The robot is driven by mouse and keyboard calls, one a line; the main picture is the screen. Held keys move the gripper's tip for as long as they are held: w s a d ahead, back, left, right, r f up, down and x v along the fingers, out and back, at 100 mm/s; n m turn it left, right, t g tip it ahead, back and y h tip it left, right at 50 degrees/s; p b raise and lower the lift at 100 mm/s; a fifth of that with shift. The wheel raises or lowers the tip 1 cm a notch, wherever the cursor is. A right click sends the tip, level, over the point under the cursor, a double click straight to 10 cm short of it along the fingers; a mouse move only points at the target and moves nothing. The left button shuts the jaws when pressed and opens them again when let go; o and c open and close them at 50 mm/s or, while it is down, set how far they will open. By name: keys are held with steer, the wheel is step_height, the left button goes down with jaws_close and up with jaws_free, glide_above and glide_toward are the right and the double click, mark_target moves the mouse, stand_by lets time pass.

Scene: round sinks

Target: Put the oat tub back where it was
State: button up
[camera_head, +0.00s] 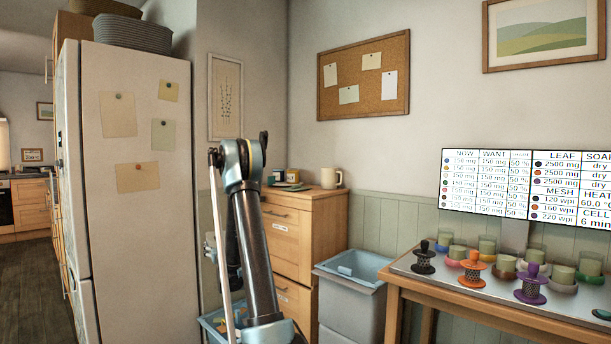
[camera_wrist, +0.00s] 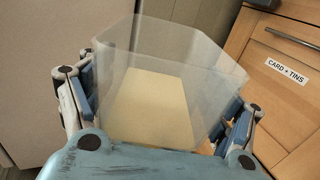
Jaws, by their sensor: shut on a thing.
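A clear, angular tub with pale oat-coloured contents, which I take as the oat tub (camera_wrist: 150,105), fills the middle of the wrist view. My gripper (camera_wrist: 158,118) is shut on it, with blue-and-white fingers along its left and right sides. The tub's upper walls are see-through, and the pale contents lie low in it. In the head view my arm rises in front of the wooden cabinet; I cannot make out the gripper or the tub there.
A wooden drawer cabinet (camera_head: 316,226) stands behind my arm; a drawer labelled CARD + TINS (camera_wrist: 283,68) shows at right in the wrist view. A fridge (camera_head: 135,235) stands left. A grey-blue bin (camera_head: 347,300) and a table (camera_head: 505,318) with coloured holders and several cups stand right.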

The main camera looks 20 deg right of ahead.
steer(key=shift+s+a, duration=0.15)
steer(key=shift+a, duration=0.05)
